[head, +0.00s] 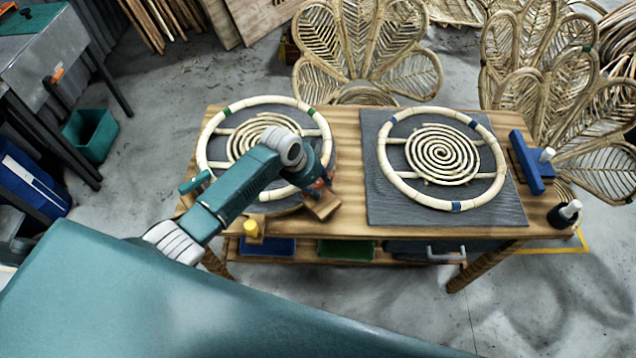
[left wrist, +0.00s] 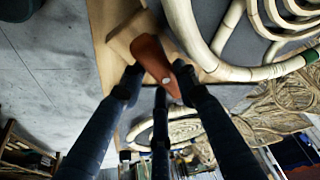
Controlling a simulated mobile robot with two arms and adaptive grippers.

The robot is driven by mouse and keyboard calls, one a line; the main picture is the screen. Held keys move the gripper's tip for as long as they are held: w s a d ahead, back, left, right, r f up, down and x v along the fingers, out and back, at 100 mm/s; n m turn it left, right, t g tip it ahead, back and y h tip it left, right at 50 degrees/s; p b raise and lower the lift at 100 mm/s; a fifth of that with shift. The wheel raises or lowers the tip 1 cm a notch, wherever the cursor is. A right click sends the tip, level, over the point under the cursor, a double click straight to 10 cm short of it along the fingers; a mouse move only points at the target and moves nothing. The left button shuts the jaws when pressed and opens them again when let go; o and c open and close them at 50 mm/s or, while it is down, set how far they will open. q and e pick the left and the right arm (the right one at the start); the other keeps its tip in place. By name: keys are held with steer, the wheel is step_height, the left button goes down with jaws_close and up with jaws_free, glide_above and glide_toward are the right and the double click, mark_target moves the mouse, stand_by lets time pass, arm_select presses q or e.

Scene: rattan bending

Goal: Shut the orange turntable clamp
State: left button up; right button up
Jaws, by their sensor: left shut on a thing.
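The orange clamp (head: 328,181) sits at the front right edge of the left-hand round rattan frame (head: 203,140), by a small wooden block (head: 322,206). My left gripper (head: 318,188) reaches down over the frame's front right part and is shut on the clamp. Its dark fingers (left wrist: 158,84) show on both sides of the lever. The arm hides part of the frame and the turntable under it. My right gripper is not in view.
A second rattan frame (head: 388,175) lies on a dark square board (head: 390,215) on the wooden table (head: 350,230). A green handle (head: 194,182) and a yellow knob (head: 250,227) are at the table's left. A blue tool (head: 526,163) lies at the right. Woven chairs (head: 365,50) stand behind.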

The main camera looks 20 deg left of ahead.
arm_select(q)
steer(key=m+b, duration=0.1)
steer(key=m, duration=0.1)
steer(key=m+h+b, duration=0.1)
steer(key=m, duration=0.1)
steer(key=shift+a+f+g+b, duration=0.2)
steer(key=shift+a+g+b, duration=0.1)
steer(key=shift+g, duration=0.1)
steer(key=m+g+b, duration=0.1)
steer(key=m+b, duration=0.2)
steer(key=b, duration=0.1)
steer(key=m+g+b, duration=0.1)
steer(key=m+b, duration=0.3)
steer(key=b, duration=0.1)
steer(key=m+g+b, duration=0.2)
steer(key=m+b, duration=0.2)
steer(key=shift+w+a+h, duration=0.25)
steer(key=shift+w+h, duration=0.05)
steer(key=shift+h, duration=0.1)
steer(key=shift+r+m+g+b, duration=0.2)
steer(key=shift+m+g+b, duration=0.3)
steer(key=shift+m+b, duration=0.8)
steer(key=o, duration=1.2)
steer(key=v, duration=1.2)
steer(key=shift+d+r, duration=0.1)
